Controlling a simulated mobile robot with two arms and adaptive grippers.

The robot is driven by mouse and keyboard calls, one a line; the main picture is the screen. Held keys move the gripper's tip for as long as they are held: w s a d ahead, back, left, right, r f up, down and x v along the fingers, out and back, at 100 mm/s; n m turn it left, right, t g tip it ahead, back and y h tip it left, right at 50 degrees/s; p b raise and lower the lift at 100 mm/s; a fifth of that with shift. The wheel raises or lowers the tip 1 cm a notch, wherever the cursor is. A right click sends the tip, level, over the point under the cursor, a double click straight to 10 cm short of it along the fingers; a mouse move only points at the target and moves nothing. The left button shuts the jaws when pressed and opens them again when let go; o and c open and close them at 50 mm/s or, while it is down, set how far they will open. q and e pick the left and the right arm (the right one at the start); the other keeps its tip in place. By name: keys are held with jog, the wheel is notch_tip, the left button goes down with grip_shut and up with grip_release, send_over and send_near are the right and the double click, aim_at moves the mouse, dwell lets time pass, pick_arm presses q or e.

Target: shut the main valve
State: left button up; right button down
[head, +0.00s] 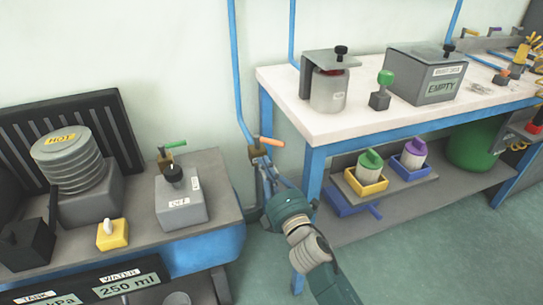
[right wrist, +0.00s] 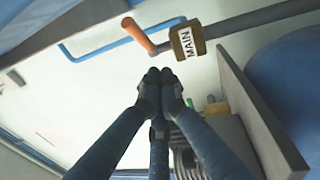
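The main valve shows in the head view as an orange lever handle (head: 271,141) on a brass body (head: 257,152), on the pipe between the two benches. In the right wrist view its orange handle (right wrist: 138,36) and its body with a "MAIN" tag (right wrist: 188,41) are above my fingertips. The handle sticks out sideways from the body. My right gripper (head: 265,172) is just below the valve in the head view. In the right wrist view my right gripper (right wrist: 160,77) has its fingertips together, with nothing seen between them and a gap to the handle. My left gripper is not in view.
The left bench holds a grey box with a black knob (head: 180,200), a green-handled valve (head: 168,152), a yellow switch (head: 112,234) and a "HOT" coil (head: 72,160). The white-topped bench (head: 285,80) is on the right. Blue pipes (head: 235,70) run up the wall.

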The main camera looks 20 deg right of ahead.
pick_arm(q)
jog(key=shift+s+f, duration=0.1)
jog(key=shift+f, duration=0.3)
pick_arm(e)
jog(key=w+d, duration=0.2)
jog(key=shift+w+d+r, duration=0.3)
jog(key=shift+w+r, duration=0.1)
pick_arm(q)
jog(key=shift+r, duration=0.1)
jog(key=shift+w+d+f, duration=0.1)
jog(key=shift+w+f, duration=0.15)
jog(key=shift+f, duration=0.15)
pick_arm(e)
jog(key=shift+w+d, duration=0.15)
jog(key=shift+d, duration=0.35)
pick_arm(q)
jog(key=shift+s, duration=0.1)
pick_arm(e)
jog(key=shift+f, duration=0.1)
